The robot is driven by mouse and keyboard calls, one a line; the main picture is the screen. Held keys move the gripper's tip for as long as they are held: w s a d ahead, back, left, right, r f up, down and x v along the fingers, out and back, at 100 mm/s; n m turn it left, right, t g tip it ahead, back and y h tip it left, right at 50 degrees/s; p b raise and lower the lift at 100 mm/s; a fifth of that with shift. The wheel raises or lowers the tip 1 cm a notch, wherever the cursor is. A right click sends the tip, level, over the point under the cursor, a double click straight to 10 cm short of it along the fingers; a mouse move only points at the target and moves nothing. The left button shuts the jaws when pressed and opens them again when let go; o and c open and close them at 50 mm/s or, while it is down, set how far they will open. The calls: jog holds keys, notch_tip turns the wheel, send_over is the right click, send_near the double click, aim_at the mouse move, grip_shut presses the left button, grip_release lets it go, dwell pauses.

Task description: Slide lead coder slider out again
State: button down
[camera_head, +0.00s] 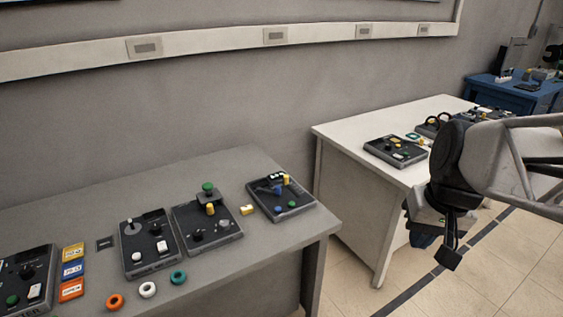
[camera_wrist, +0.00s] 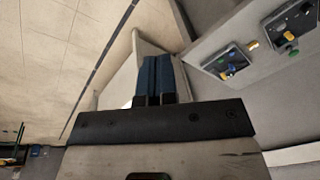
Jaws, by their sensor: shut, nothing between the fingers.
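My gripper (camera_head: 423,240) hangs at the right in the head view, in front of the white table and well away from the grey table's panels. In the wrist view its dark blue fingers (camera_wrist: 158,70) lie side by side, shut and empty. No label marks the lead coder slider, so I cannot tell which control it is. One dark panel (camera_head: 228,231) on the grey table has a green knob (camera_head: 208,188) on a raised plate and a yellow piece. The panel to its right (camera_head: 300,209) has blue, green and yellow controls. Both panels also show in the wrist view.
The grey table (camera_head: 215,285) holds further panels, coloured label cards (camera_head: 72,270) and orange, white and teal rings (camera_head: 148,290). The white table (camera_head: 345,205) carries more panels. A floor gap separates the tables.

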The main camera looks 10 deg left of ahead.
aim_at(210, 203)
jog(key=w+a+f+n+g+y, duration=0.1)
jog(key=w+a+f+g+y, duration=0.15)
jog(key=w+a, duration=0.9)
jog(key=w+a+f+n+g+y, duration=0.1)
jog(key=w+a+f+n, duration=0.15)
jog(key=w+a, duration=0.85)
jog(key=w+a+f+g+y, duration=0.1)
jog(key=w+a+f, duration=0.6)
jog(key=a, duration=0.4)
jog(key=w+a+f+n+g+y, duration=0.1)
jog(key=w+a+f+y, duration=0.1)
jog(key=w+a+f, duration=0.4)
jog(key=a+f, duration=0.3)
jog(key=a, duration=0.3)
jog(key=shift+w+a+f+g, duration=0.2)
jog(key=shift+w+a+g, duration=0.05)
jog(key=shift+w+g, duration=0.1)
jog(key=shift+f+n, duration=0.1)
jog(key=shift+n, duration=0.15)
jog(key=x, duration=0.7)
jog(key=r+x, duration=0.1)
jog(key=x, duration=0.3)
jog(key=shift+s+a, duration=0.35)
jog(key=shift+a, duration=0.1)
jog(key=shift+s+a, duration=0.25)
jog(key=shift+a, duration=0.2)
jog(key=shift+s+a, duration=0.3)
jog(key=shift+a, duration=0.2)
